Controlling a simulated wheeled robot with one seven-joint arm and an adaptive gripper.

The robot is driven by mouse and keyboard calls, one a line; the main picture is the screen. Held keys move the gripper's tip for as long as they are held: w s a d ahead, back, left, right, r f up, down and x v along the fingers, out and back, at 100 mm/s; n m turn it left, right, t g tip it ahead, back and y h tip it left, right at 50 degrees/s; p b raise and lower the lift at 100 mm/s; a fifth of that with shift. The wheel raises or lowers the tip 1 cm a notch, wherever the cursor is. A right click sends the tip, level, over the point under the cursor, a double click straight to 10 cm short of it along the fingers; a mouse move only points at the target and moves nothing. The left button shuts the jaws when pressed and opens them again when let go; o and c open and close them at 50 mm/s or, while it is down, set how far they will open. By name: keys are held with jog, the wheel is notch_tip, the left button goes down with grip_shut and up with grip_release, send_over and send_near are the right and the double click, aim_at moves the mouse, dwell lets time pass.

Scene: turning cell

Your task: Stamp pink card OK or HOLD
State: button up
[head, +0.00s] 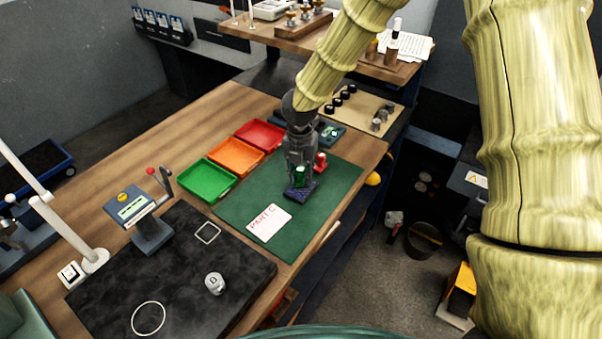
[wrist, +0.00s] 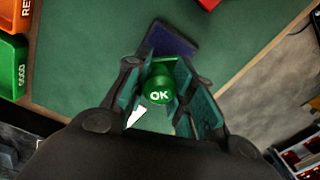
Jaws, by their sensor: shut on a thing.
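My gripper (head: 300,176) points down over the green mat (head: 338,192). It is shut on the green stamp marked OK, whose top (wrist: 159,88) shows between the fingers in the wrist view. The blue ink pad (head: 297,195) lies right under the stamp; whether they touch is hard to tell. The pad also shows in the wrist view (wrist: 172,42). A red stamp (head: 321,161) stands just behind and right of my gripper. The pink-white card (head: 269,222), with red lettering, lies flat on the mat in front of the pad. Its face shows no clear stamp mark.
Green (head: 206,181), orange (head: 236,157) and red (head: 260,136) trays line the mat's left side. A black slab (head: 165,280) with a metal part (head: 215,283) and a gauge (head: 148,220) are at the front left. The mat around the card is clear.

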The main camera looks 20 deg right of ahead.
jog(key=shift+s+f, duration=0.15)
jog(key=shift+f, duration=0.4)
dwell(1.6)
jog(key=shift+r, duration=0.2)
jog(key=shift+r+p, duration=2.3)
jog(key=shift+r, duration=1.1)
jog(key=shift+f, duration=0.1)
